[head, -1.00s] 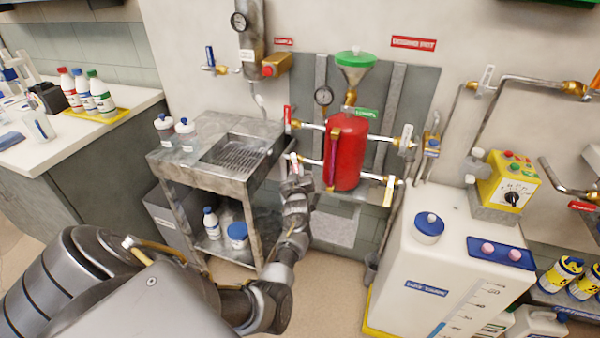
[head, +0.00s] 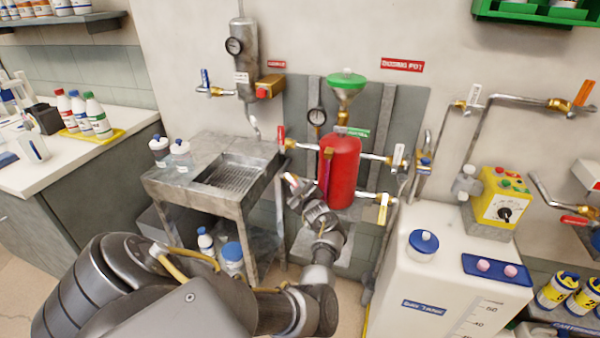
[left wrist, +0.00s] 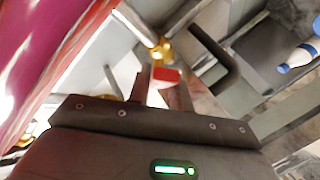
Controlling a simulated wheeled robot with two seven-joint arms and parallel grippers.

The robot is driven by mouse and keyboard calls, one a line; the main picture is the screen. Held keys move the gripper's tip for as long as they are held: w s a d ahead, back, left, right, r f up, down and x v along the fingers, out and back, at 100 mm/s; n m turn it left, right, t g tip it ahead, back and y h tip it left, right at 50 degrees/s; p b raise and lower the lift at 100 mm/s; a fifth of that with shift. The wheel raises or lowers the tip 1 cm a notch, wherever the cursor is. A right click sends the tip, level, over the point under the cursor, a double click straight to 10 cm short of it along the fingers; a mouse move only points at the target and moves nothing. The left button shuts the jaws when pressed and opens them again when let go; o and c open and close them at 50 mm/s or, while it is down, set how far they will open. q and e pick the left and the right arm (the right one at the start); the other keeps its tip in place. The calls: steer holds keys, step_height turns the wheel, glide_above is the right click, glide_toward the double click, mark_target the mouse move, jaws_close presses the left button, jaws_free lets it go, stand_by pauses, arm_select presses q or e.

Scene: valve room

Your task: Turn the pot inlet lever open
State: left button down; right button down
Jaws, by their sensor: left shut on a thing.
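The red dosing pot (head: 344,175) hangs on a grey wall panel, with a green funnel (head: 346,82) above it. My left gripper (head: 297,188) is at the pot's lower left, at the lower left pipe. In the left wrist view my left gripper (left wrist: 160,92) is shut on a small red-ended lever (left wrist: 166,74), with a brass valve (left wrist: 161,48) just beyond. In the head view the gripper mostly hides this lever. An upper left red lever (head: 281,134) stands upright. My right gripper is not in view.
A steel sink stand (head: 215,170) with bottles stands left of the pot. A white tank (head: 440,270) stands close on the right. A white lever (head: 398,156) and a yellow-and-white lever (head: 382,208) are on the pot's right-hand pipes.

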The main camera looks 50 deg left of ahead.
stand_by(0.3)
arm_select(q)
steer(key=c, duration=1.3)
jaws_free()
steer(key=shift+o, duration=0.2)
